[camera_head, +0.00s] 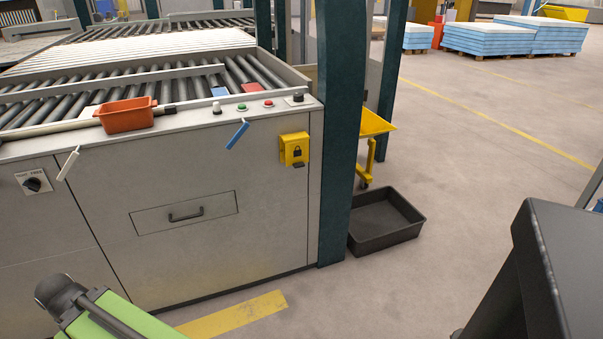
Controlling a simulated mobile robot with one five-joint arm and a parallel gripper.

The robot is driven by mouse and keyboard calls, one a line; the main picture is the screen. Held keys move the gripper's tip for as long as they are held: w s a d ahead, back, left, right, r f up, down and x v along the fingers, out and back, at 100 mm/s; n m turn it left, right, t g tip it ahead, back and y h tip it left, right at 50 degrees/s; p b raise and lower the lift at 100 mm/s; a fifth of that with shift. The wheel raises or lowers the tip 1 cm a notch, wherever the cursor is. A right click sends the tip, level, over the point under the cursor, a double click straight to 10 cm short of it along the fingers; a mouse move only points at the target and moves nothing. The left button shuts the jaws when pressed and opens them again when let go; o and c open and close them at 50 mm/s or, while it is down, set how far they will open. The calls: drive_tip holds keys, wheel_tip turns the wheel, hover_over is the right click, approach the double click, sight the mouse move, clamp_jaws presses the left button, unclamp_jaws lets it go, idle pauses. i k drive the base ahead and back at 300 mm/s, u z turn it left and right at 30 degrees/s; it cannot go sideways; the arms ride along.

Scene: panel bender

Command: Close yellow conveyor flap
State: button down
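I cannot make out a clear yellow conveyor flap. A yellow tilted panel (375,122) shows partly behind the dark green post, to the right of the conveyor; it sits on a yellow frame with a caster, and the post hides its left side. I cannot tell whether this is the flap. The roller conveyor (25,119) lies on top of the grey machine cabinet (190,170). My gripper is not in view.
The dark green post (340,130) stands at the cabinet's right corner, with a black open bin (385,222) on the floor beside it. An orange tray (126,115) sits on the cabinet's edge. A yellow lock box (294,149) is on its front.

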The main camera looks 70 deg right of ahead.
sight(296, 153)
drive_tip(key=u, duration=0.45)
drive_tip(key=i, duration=1.3)
drive_tip(key=z, duration=2.3)
drive_tip(key=k, duration=0.85)
drive_tip(key=z, duration=0.05)
drive_tip(key=i, duration=1.2)
